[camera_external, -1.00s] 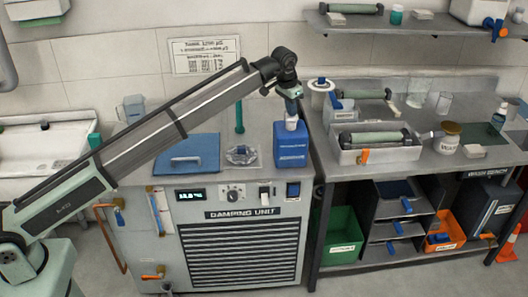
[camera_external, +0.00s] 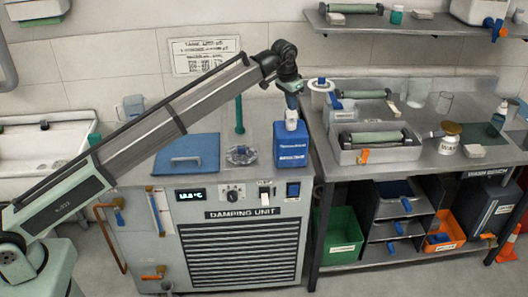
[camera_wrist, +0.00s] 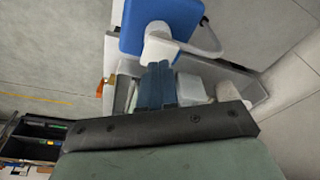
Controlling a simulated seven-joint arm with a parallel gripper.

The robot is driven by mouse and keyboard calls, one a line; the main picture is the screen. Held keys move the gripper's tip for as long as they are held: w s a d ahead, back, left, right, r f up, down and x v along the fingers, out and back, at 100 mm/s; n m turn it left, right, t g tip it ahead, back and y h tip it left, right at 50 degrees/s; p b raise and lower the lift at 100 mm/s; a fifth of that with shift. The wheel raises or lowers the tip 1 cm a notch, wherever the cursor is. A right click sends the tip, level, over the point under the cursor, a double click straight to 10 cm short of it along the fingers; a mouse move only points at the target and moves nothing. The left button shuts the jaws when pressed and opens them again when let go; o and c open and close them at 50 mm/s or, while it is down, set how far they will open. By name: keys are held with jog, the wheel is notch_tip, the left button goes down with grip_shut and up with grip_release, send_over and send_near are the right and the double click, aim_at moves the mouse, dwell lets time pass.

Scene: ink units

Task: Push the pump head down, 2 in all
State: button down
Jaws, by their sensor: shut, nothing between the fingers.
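The blue bottle (camera_external: 291,153) stands upright at the right end of the damping unit's top, with a white pump head (camera_external: 291,120) on it. My gripper (camera_external: 292,105) is shut and empty, pointing down right above the pump head. I cannot tell whether the fingertips touch it. In the wrist view, the dark blue fingers (camera_wrist: 158,68) lie together in front of the white pump head (camera_wrist: 158,44), with the blue bottle (camera_wrist: 180,18) beyond. The fingers hide part of the pump head.
A blue lid with a handle (camera_external: 187,153) and a clear dish (camera_external: 241,154) sit left of the bottle. A teal rod (camera_external: 239,115) stands behind. The wash bench to the right holds a grey roller tray (camera_external: 376,152) and a white spool (camera_external: 320,92).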

jog(key=w+d+v, duration=0.1)
jog(key=v, duration=0.8)
jog(key=shift+d+r, duration=0.3)
jog(key=shift+r, duration=0.3)
jog(key=shift+a, duration=0.1)
dwell(0.5)
